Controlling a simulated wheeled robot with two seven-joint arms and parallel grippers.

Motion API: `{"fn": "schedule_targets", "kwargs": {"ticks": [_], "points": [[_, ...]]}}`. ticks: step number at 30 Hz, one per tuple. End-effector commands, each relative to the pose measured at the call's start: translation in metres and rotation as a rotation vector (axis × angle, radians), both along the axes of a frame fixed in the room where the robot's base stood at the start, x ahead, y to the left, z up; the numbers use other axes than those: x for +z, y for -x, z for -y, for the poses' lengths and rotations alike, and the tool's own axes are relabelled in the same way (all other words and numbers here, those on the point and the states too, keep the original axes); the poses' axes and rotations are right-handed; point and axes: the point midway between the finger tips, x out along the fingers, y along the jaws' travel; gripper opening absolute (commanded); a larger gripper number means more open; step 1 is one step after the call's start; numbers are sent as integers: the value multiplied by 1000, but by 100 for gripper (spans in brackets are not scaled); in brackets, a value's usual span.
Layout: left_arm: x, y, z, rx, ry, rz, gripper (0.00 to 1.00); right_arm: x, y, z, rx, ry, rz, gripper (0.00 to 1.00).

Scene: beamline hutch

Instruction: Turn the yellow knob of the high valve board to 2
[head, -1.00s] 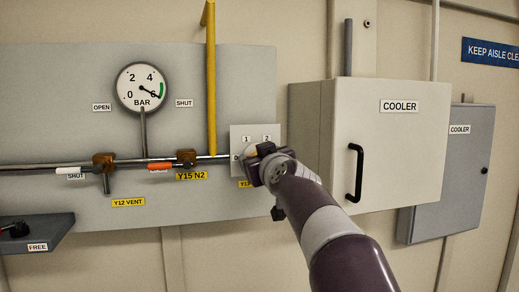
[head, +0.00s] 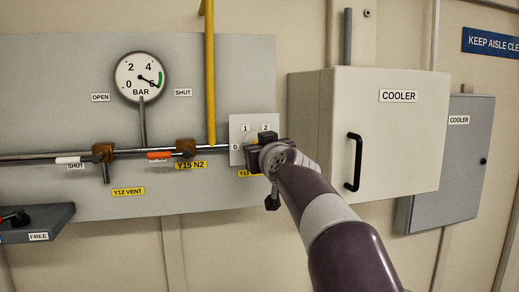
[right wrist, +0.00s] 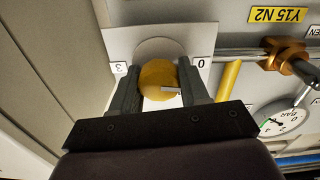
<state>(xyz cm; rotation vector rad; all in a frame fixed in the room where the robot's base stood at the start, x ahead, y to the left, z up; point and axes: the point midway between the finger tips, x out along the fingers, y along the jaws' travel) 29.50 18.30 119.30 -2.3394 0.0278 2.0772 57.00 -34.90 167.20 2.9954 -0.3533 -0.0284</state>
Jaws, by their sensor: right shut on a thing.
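The yellow knob (right wrist: 157,78) sits on a light plate (right wrist: 180,36) marked 0 to the right and 3 to the left in the right wrist view. My right gripper (right wrist: 158,84) is shut on the knob, one dark finger on each side. A pale mark on the knob points right and slightly down, on the 0 side, in that view. In the head view the plate (head: 237,125) shows 0, 1 and 2, and my right gripper (head: 262,139) covers most of the knob. My left gripper is not in view.
A cooler box (head: 400,130) with a black handle juts out right of the plate. A yellow pipe (head: 211,75) and the orange-handled Y15 N2 valve (head: 184,148) lie to the left. A gauge (head: 139,77) hangs above. A grey ledge marked FREE (head: 50,220) stands lower left.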

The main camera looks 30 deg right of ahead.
Motion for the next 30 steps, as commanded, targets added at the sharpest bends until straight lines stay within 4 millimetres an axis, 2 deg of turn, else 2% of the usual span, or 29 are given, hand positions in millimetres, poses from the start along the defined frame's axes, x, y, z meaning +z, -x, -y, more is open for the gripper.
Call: {"fn": "schedule_targets", "kwargs": {"ticks": [1, 30], "points": [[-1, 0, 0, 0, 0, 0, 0, 6, 2, 0, -2, -28, 20, 14], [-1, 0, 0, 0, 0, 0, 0, 9, 4, 4, 1, -913, 242, 14]]}}
